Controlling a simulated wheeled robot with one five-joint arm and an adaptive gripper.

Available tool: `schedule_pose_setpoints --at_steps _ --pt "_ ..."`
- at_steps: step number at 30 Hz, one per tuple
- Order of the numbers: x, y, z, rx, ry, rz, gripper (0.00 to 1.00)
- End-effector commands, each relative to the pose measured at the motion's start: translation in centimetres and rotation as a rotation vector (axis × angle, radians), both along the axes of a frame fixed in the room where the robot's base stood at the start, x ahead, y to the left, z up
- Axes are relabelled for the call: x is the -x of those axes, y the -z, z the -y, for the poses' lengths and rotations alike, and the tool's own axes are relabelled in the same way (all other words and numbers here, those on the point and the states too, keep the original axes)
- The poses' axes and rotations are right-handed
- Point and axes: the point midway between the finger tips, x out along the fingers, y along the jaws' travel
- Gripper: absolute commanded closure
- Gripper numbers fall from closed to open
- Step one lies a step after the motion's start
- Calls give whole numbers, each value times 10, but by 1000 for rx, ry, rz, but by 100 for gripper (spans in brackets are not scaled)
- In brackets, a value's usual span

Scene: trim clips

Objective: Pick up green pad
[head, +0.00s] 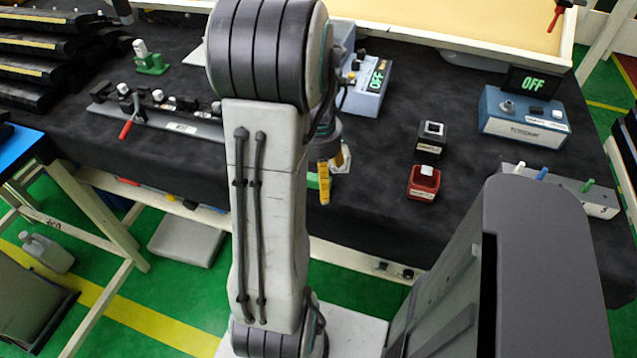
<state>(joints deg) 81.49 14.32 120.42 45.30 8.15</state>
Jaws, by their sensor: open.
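My arm stands upright across the middle of the head view and hides part of the table. My gripper (331,176) shows just right of the arm, pointing down over the table's front part, with yellowish fingers; it is open. A small green piece (312,181), perhaps the green pad, shows between my arm and the left finger. Most of it is hidden by my arm, and I cannot tell if it touches the finger. A white piece (343,161) shows partly beside the right finger. A different green block (150,64) with a light knob stands at the back left.
Right of my gripper stand a black button box (431,141) and a red button box (422,185). A dark rail with clips (165,115) lies left. Dark cloth between is clear.

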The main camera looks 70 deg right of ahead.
Motion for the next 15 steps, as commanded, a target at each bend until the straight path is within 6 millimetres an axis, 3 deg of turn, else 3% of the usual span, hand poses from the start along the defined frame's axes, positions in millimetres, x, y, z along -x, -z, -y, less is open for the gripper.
schedule_pose_setpoints --at_steps 6,15 --pt "0 21 0 -1 0 0 13" --pt "0 24 0 1 0 0 13"
